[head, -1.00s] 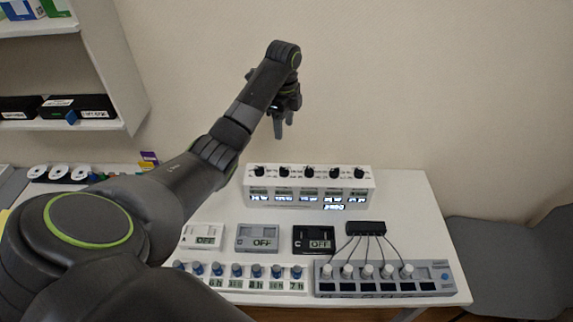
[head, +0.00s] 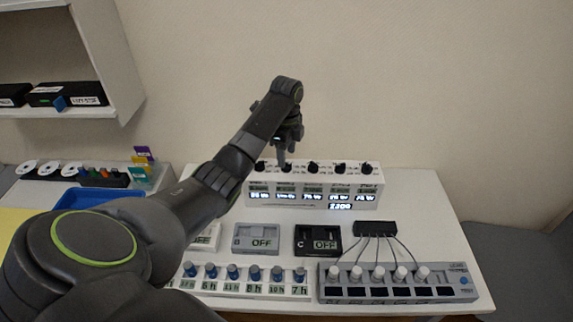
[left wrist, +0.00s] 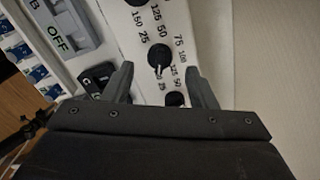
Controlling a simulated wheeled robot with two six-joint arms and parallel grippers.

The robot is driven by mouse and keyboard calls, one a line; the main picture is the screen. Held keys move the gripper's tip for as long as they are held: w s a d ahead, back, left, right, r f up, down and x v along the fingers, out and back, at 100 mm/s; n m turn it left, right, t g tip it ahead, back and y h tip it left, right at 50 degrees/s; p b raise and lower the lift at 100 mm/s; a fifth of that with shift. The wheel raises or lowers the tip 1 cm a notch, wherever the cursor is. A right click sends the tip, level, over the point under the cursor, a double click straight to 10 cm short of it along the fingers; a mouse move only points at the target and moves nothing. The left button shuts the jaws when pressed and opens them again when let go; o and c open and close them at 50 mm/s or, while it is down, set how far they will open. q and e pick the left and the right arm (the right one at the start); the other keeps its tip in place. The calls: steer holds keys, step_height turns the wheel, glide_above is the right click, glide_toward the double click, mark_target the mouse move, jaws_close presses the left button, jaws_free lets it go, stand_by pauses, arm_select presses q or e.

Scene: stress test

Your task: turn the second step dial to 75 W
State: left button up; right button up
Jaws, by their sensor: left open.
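The white dial box (head: 312,200) stands at the back of the table with a row of black knobs on top and lit readouts on its front. The second step dial (head: 287,168) is second from the left; its readout is too blurred to read surely. My left gripper (head: 281,155) is just above this dial, pointing down, open and empty. In the left wrist view the second dial (left wrist: 160,55) lies ahead of and between the open fingertips (left wrist: 161,78), with no visible contact. Printed numbers ring it. A neighbouring knob (left wrist: 176,99) is partly hidden by the gripper. My right gripper is out of view.
In front are a grey OFF module (head: 256,238), a black OFF module (head: 317,241), a row of blue-knob timers (head: 243,287) and a grey panel with white knobs (head: 398,291). A cabled black block (head: 375,229) stands at right. Table right of the dial box is clear.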

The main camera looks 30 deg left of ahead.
arm_select(q)
steer(key=shift+f, duration=1.7)
steer(key=c, duration=1)
steer(key=shift+p, duration=0.3)
